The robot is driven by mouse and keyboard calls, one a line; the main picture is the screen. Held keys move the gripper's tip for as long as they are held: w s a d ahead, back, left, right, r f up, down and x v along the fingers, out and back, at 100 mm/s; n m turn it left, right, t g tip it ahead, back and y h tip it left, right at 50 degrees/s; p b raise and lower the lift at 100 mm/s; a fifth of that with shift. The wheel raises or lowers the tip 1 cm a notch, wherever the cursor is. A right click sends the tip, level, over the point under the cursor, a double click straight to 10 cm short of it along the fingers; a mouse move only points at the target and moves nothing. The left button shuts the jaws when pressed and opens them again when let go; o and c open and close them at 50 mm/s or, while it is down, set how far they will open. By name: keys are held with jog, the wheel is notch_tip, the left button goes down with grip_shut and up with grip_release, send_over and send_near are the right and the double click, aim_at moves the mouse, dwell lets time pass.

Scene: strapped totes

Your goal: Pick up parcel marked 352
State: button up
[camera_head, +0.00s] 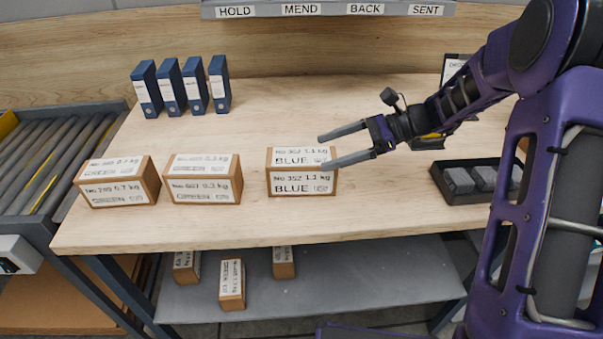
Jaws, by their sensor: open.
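The parcel marked 352 (302,184) is a small brown box on the wooden table, with white labels on its top and front reading No 352, 1.1 kg and BLUE. My gripper (320,152) is open, reaching in from the right. In the picture its fingers overlap the parcel's top right part and hide some of the top label. I cannot tell whether the fingers touch the parcel or hover above it. Nothing shows held between them.
Two GREEN-labelled parcels, one at the far left (120,198) and one left of centre (203,197), share the table (270,120). Blue binders (195,84) stand behind. A black tray (440,180) with grey blocks lies right. Several parcels (232,290) are on the lower shelf.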

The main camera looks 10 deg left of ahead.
aim_at(301, 156)
jog(key=shift+b+x, duration=0.45)
jog(key=shift+x, duration=2.9)
jog(key=shift+w+a+r, duration=0.1)
jog(key=shift+w+r, duration=0.05)
jog(key=shift+r, duration=0.05)
jog(key=c, duration=1.6)
jog(key=shift+r, duration=0.1)
